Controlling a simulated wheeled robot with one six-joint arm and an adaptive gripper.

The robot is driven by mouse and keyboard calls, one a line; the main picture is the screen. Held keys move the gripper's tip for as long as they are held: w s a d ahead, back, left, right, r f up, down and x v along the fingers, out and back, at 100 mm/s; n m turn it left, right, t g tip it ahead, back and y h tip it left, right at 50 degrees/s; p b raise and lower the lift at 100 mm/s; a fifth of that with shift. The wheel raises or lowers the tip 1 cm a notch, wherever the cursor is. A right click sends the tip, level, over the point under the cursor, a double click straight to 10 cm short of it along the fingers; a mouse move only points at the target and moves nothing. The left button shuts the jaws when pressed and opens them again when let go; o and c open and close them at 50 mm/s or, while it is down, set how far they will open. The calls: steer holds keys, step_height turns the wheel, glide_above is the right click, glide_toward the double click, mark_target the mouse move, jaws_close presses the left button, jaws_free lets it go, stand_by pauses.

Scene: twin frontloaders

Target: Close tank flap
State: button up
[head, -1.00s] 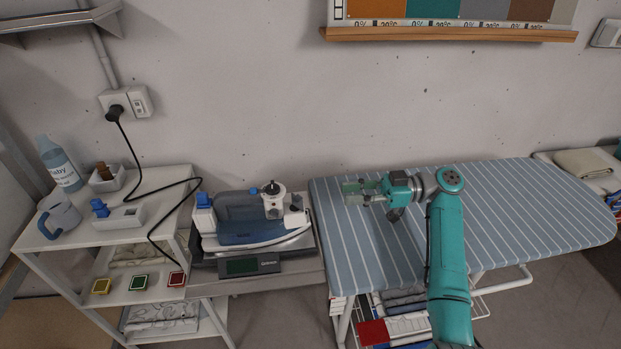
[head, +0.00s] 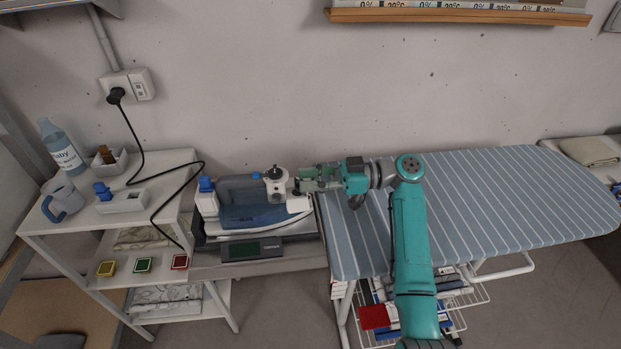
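A steam iron with a blue, see-through water tank (head: 248,200) sits on a stand at the left end of the ironing board. A white part with a dark knob (head: 275,178) rises at its right end. The tank flap is too small to make out for certain, and so is its state. My gripper (head: 301,180) points left, level with the iron's right end. Its two green fingers are apart, with the tips beside or touching the white part; I cannot tell which. I see nothing held between them.
The striped ironing board (head: 500,200) lies under and right of my arm. A white shelf (head: 165,175) at left carries a bottle (head: 62,150), a mug (head: 62,198) and small trays. A black cord (head: 168,182) runs from the wall socket (head: 140,85) down past the shelf.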

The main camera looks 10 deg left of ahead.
jaws_close()
steer(key=shift+a+h, duration=0.15)
steer(key=shift+h, duration=0.15)
steer(key=shift+s+a+r+t+h, duration=0.15)
steer(key=shift+a+h, duration=0.1)
steer(key=shift+h, duration=0.35)
steer(key=shift+w+a+t+h, duration=0.1)
steer(key=shift+a+t+h, duration=0.1)
steer(key=shift+h, duration=0.4)
steer(key=shift+s+a+t+h, duration=0.1)
steer(key=shift+a+t+h, duration=0.2)
steer(key=shift+h, duration=0.65)
steer(key=shift+s+a+t+h, duration=0.15)
steer(key=shift+a+h, duration=0.15)
steer(key=shift+h, duration=0.65)
steer(key=shift+f, duration=0.2)
jaws_free()
